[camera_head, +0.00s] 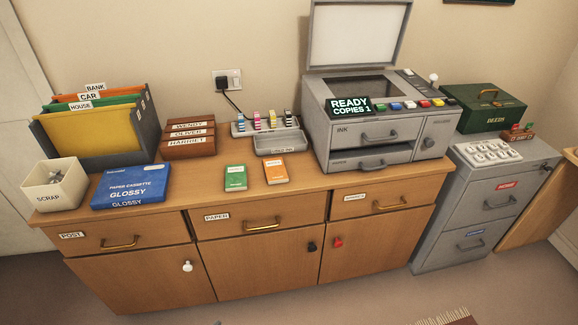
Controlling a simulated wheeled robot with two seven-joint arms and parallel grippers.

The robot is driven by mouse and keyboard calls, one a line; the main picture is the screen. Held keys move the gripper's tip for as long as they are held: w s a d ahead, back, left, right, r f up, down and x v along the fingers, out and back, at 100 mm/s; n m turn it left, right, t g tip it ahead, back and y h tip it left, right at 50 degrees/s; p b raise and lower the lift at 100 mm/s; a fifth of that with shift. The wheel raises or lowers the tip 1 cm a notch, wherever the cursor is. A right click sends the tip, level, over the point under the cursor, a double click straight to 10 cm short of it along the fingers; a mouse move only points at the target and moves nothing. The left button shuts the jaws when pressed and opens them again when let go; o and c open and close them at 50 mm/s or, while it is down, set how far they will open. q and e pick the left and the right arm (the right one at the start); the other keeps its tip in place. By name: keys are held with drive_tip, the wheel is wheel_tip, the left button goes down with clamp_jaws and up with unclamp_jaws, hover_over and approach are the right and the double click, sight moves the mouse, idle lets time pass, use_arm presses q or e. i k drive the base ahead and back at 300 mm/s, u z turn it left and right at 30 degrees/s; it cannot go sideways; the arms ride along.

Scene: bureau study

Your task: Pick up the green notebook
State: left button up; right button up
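A small green notebook (236,178) with a white label lies flat on the wooden sideboard (200,200), near the middle of its top. A similar orange notebook (275,170) lies just to its right, with a small gap between them. Nothing covers the green notebook. Neither of my grippers shows in the head view.
A blue paper cassette (131,186) and a scrap box (54,184) stand to the left. Behind are wooden letter trays (190,138), a file holder (140,135) and a grey tray (281,142). A grey copier (375,120) stands right. The sideboard's front strip is clear.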

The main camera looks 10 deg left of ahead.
sight(236, 175)
drive_tip(key=z, duration=0.45)
drive_tip(key=i, duration=1.1)
drive_tip(key=u, duration=0.6)
